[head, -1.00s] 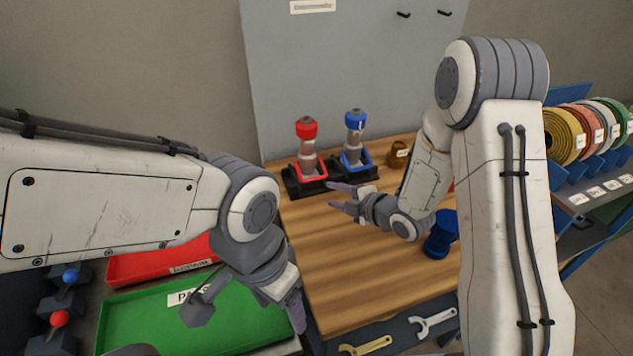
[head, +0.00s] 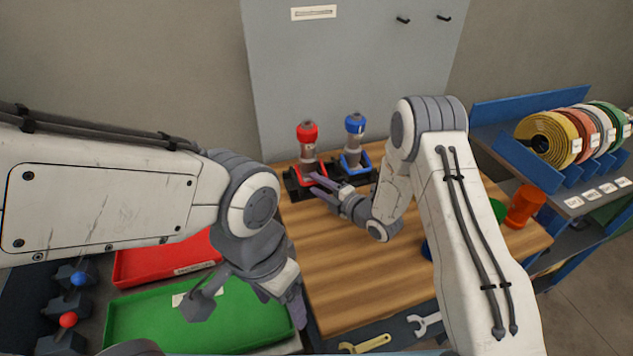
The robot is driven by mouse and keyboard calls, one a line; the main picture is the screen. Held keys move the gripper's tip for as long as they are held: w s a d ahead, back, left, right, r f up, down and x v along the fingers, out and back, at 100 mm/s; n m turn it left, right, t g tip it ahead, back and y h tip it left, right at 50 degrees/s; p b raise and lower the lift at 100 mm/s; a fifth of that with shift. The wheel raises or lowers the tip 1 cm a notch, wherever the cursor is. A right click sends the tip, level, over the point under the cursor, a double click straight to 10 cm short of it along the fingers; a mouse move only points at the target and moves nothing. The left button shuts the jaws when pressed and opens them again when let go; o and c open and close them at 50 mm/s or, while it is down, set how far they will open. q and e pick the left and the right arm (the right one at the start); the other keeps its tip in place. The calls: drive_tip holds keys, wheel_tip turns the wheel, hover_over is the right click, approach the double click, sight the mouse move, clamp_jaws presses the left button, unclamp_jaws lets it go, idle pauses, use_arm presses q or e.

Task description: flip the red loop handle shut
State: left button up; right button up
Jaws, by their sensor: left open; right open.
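The red loop handle (head: 312,173) is at the base of a grey fixture with a red cap (head: 307,133), standing in a black base on the far left of the wooden table. The loop lies low, in front of the fixture's post. My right gripper (head: 316,184) is open, its fingertips just in front of the red loop. I cannot tell whether they touch it. Beside it stands a like fixture with a blue cap (head: 355,124) and a blue loop handle (head: 362,160). My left gripper (head: 248,300) is open and empty over the green tray, left of the table.
A green tray (head: 150,325) and a red tray (head: 140,268) lie at the lower left. An orange cup (head: 525,206) stands at the table's right. Hose rolls (head: 545,138) sit on the right rack. The table's front middle (head: 350,270) is bare.

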drive_tip(key=shift+w+a+f, duration=0.1)
drive_tip(key=shift+w+a, duration=0.1)
clamp_jaws()
idle(1.4)
